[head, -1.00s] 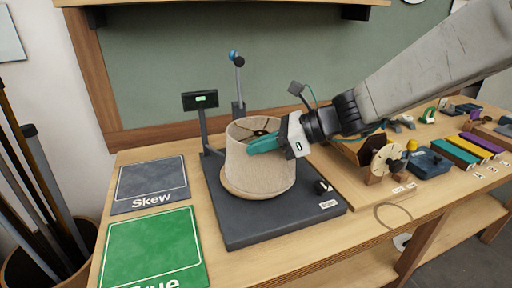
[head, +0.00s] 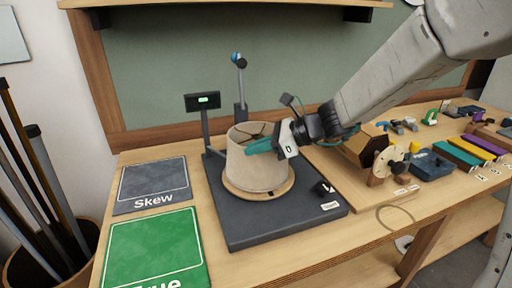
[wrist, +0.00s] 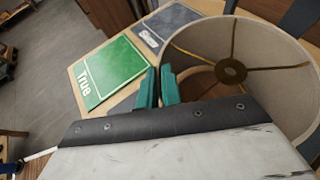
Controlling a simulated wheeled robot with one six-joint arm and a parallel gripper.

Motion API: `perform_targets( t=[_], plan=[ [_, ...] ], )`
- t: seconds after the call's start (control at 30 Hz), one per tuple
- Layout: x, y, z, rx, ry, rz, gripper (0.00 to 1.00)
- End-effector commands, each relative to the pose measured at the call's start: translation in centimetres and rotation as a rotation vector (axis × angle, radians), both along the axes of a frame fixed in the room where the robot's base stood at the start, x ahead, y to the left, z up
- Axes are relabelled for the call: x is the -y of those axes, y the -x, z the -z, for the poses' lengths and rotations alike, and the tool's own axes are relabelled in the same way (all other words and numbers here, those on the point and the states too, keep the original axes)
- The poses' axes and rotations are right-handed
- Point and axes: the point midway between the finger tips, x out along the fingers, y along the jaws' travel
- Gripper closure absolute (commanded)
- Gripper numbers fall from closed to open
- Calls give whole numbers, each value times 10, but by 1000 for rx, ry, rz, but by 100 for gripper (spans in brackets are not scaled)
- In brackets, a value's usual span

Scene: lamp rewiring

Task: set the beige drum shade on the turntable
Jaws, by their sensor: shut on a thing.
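The beige drum shade (head: 252,172) stands upright over the round wooden turntable (head: 284,190), whose rim shows in front of and to the right of the shade's lower edge. I cannot tell whether the shade's bottom touches the disc. My gripper (head: 258,147) reaches in from the right, its teal fingers shut on the shade's upper wall. In the wrist view, the fingers (wrist: 158,88) are at the rim of the shade (wrist: 205,45), whose open top shows a spoked metal ring inside. The turntable's far side is hidden behind the shade.
The turntable sits on a dark base plate (head: 275,230) with a small display on a post (head: 203,101) and a blue-tipped stand (head: 239,80) behind. A grey Skew mat (head: 152,183) and green True mat (head: 153,250) lie left. A wooden fixture (head: 365,145) and colored blocks stand right.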

Motion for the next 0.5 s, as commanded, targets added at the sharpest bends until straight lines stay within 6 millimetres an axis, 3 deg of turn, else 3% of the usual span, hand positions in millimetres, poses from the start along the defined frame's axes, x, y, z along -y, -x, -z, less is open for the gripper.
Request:
perform_targets(
  t=[0.1,0.2,0.5],
  plan=[
    [0,0,4,0,0,0,100],
    [0,0,4,0,0,0,72],
    [0,0,2,0,0,0,72]
  ],
)
